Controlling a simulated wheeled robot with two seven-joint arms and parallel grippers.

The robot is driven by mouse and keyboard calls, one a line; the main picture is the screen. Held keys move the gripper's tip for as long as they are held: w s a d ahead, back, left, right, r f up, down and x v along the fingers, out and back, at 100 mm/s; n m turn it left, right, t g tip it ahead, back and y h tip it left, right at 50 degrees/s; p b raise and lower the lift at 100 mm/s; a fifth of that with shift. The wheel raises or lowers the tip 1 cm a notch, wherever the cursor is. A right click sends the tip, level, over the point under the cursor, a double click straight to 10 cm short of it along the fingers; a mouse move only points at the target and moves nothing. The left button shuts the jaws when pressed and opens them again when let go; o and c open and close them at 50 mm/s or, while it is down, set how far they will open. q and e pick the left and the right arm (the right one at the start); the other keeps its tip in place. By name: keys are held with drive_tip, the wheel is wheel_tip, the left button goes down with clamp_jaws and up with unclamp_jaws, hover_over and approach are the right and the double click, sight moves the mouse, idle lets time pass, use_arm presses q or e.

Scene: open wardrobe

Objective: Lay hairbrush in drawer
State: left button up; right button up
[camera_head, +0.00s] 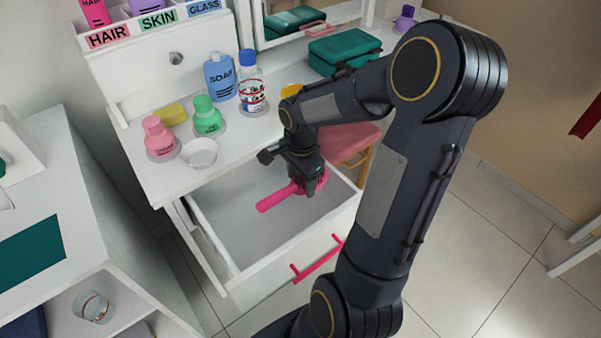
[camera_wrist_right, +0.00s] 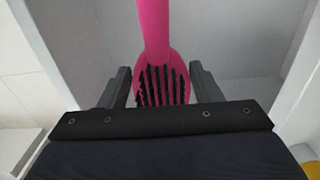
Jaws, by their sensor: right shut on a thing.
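The pink hairbrush (camera_head: 280,197) is in or just over the open drawer (camera_head: 235,225), its handle pointing left. My right gripper (camera_head: 308,188) is shut on the brush near its head and reaches down into the drawer's space. In the right wrist view the hairbrush (camera_wrist_right: 162,80) lies between the two fingers (camera_wrist_right: 162,88), with dark bristles facing the camera and the handle running away. I cannot tell whether the brush touches the drawer floor. The drawer is pulled out, has a pink handle (camera_head: 318,260) and holds nothing else that I can see. My left gripper is not in view.
The white tabletop above the drawer carries a pink bottle (camera_head: 158,137), a green bottle (camera_head: 207,116), a blue soap bottle (camera_head: 220,78), a small bowl (camera_head: 200,153) and a teal box (camera_head: 344,50). A pink-seated stool (camera_head: 350,139) stands beyond the drawer. A white shelf unit (camera_head: 80,215) stands left.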

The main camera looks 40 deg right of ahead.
sight(301, 214)
drive_tip(key=shift+f+b, duration=4.3)
drive_tip(key=shift+f, duration=1.65)
drive_tip(key=o, duration=1.1)
drive_tip(key=shift+o, duration=0.4)
drive_tip(key=shift+o, duration=0.7)
drive_tip(key=shift+r, duration=0.1)
drive_tip(key=shift+r+p, duration=3.85)
drive_tip(key=shift+r, duration=1.15)
